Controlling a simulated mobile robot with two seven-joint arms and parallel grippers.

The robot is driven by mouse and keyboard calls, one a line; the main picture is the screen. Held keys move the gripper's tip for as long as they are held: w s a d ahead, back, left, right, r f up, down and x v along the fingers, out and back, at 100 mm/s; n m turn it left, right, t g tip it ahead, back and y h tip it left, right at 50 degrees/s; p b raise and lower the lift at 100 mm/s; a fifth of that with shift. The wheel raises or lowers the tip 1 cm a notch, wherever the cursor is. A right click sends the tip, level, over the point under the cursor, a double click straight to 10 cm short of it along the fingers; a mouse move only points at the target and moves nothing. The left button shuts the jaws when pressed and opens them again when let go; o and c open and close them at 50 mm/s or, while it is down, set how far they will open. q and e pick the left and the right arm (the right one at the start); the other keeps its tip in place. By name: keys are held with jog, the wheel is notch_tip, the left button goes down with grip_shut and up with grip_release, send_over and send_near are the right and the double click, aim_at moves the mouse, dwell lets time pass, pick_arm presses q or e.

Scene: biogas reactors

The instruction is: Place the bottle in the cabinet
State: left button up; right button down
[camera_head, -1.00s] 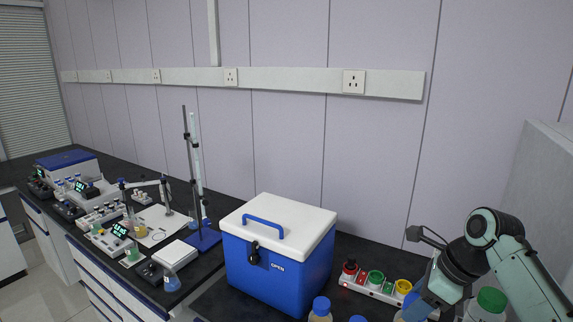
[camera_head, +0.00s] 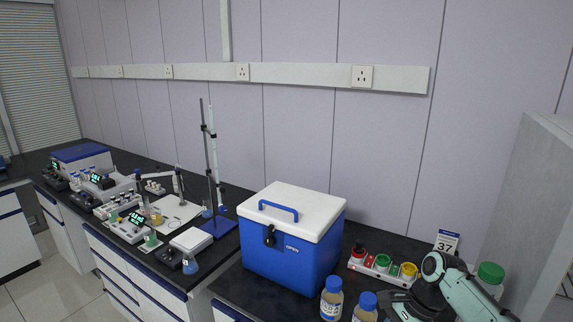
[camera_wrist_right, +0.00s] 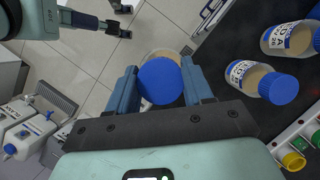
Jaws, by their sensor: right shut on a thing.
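My right gripper (camera_wrist_right: 162,88) is shut on a bottle (camera_wrist_right: 170,55) with a blue cap (camera_wrist_right: 160,80); its fingers lie on either side of the cap. The bottle is over the floor just off the dark bench edge in the wrist view, its body mostly hidden by the cap. In the head view my right arm is at the lower right, and its fingers are out of frame. My left gripper (camera_wrist_right: 121,21) shows at the top left of the wrist view, open and empty. A grey upright cabinet-like body (camera_head: 540,190) stands at the right edge; no opening shows.
Two blue-capped bottles (camera_head: 331,300) (camera_head: 365,308) stand at the bench front. A blue cooler box (camera_head: 290,262) with a white lid stands behind them. A button panel (camera_head: 382,270) and a green-capped bottle (camera_head: 490,273) are to the right. Lab equipment fills the left bench.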

jog(key=a+f+n+g+h, duration=0.1)
jog(key=a+f+n+h, duration=0.1)
jog(key=f+n, duration=0.5)
jog(key=s+a+f+n+g+h, duration=0.1)
jog(key=a+f+n+g+h, duration=0.1)
jog(key=f+n, duration=0.6)
notch_tip(320, 180, down, 6)
jog(key=shift+a+r, duration=0.25)
jog(key=shift+a, duration=0.3)
jog(key=shift+s, duration=0.1)
jog(key=shift+r, duration=0.1)
